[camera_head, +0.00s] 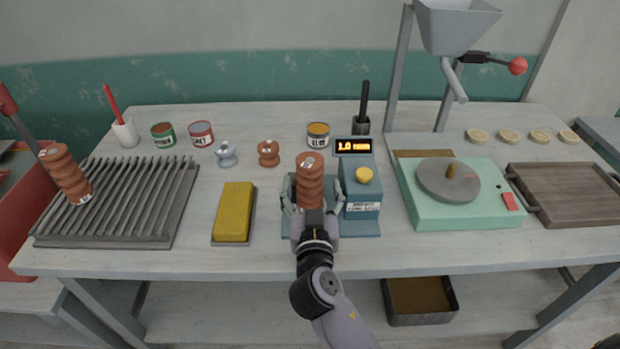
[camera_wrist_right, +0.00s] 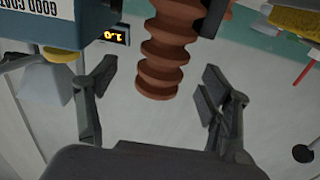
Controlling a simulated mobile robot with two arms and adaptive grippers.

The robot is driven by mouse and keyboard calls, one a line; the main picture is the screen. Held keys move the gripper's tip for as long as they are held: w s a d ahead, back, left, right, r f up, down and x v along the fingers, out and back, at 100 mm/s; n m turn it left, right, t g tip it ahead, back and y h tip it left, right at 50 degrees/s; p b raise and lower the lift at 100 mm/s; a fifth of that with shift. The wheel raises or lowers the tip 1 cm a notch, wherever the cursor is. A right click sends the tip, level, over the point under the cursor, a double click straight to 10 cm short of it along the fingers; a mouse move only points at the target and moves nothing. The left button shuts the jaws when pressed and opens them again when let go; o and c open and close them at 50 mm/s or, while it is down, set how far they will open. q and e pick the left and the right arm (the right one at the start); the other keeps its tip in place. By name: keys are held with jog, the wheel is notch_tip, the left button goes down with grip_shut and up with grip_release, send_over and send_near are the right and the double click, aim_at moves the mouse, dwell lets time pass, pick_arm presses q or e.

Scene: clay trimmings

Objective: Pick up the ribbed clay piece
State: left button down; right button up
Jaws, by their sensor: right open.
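A brown ribbed clay piece (camera_head: 310,178) stands upright on the blue gauge stand, just left of its display. My right gripper (camera_head: 311,192) is open, with one finger on each side of this piece. In the right wrist view the ribbed piece (camera_wrist_right: 163,60) hangs into the space between the open fingers of the right gripper (camera_wrist_right: 158,82), with gaps on both sides. A second ribbed clay piece (camera_head: 66,174) leans at the left end of the grey slatted rack (camera_head: 125,190). My left gripper is out of view.
The blue gauge (camera_head: 360,188) with a yellow knob stands close right of the gripper. A yellow sponge (camera_head: 234,211) lies to the left. A small brown clay knob (camera_head: 268,153) and cans stand behind. A green wheel machine (camera_head: 460,195) is farther right.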

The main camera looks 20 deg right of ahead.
aim_at(310, 180)
jog(key=shift+w+r, duration=0.15)
jog(key=shift+w, duration=0.2)
jog(key=p+x, duration=0.2)
jog(key=x, duration=0.1)
jog(key=shift+w+r, duration=0.2)
jog(key=shift+w, duration=0.15)
jog(key=shift+w+d+f, duration=0.15)
jog(key=shift+w+d, duration=0.05)
jog(key=shift+w, duration=0.3)
jog(key=shift+s, duration=0.1)
jog(key=shift+c, duration=0.6)
jog(key=c, duration=1.6)
grip_shut()
